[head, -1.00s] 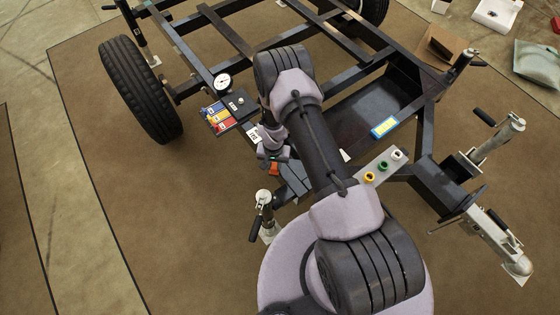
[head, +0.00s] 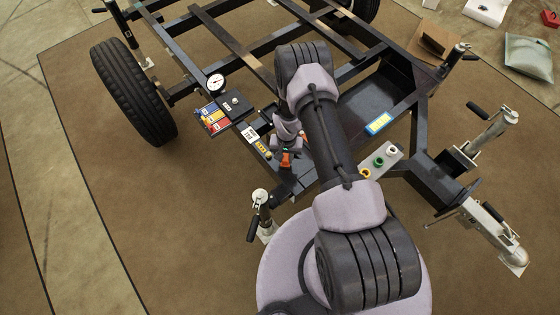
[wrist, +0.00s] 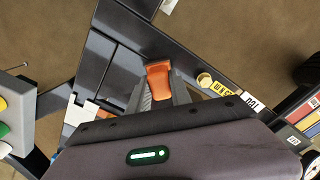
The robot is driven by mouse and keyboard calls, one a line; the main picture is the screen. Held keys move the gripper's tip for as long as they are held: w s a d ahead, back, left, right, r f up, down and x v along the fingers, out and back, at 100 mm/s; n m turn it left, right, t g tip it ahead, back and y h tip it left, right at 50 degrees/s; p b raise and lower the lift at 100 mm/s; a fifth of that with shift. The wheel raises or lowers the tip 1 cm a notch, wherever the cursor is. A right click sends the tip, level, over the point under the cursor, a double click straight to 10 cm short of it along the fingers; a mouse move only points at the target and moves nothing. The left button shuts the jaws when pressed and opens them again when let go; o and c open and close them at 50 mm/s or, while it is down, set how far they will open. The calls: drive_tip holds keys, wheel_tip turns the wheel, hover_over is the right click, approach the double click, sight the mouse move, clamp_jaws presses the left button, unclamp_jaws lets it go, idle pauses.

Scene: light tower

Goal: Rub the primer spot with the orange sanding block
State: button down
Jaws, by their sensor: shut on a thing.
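The orange sanding block (wrist: 159,80) is between the fingers of my gripper (wrist: 158,91), which is shut on it. In the head view the orange block (head: 286,160) shows beside the dark frame beam, partly covered by my wrist. I cannot tell whether it touches the beam. A pale grey patch (wrist: 79,114) on the frame, left of my gripper in the wrist view, may be the primer spot. My gripper body covers part of the area around it. I cannot make out the patch in the head view, where my arm lies across that area.
A black trailer frame fills the middle. A panel with coloured knobs (head: 380,160) is right of my arm. Jack posts (head: 262,205) stand up nearby. Open brown floor lies at the left.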

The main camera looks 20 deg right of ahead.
drive_tip(key=shift+d, duration=0.15)
drive_tip(key=shift+s+a+r, duration=0.1)
drive_tip(key=shift+s+a, duration=0.15)
drive_tip(key=shift+a, duration=0.6)
drive_tip(key=shift+s+a+r, duration=0.1)
drive_tip(key=shift+s+a, duration=0.15)
drive_tip(key=shift+a, duration=0.55)
drive_tip(key=shift+s+a+f, duration=0.15)
drive_tip(key=shift+s+a, duration=0.15)
drive_tip(key=shift+a, duration=0.55)
drive_tip(key=shift+s+a+f, duration=0.1)
drive_tip(key=shift+s+a, duration=0.2)
drive_tip(key=shift+a, duration=0.55)
wheel_tip(320, 180, up, 6)
drive_tip(key=p, duration=0.4)
drive_tip(key=shift+r+p, duration=1.1)
drive_tip(key=shift+r, duration=0.45)
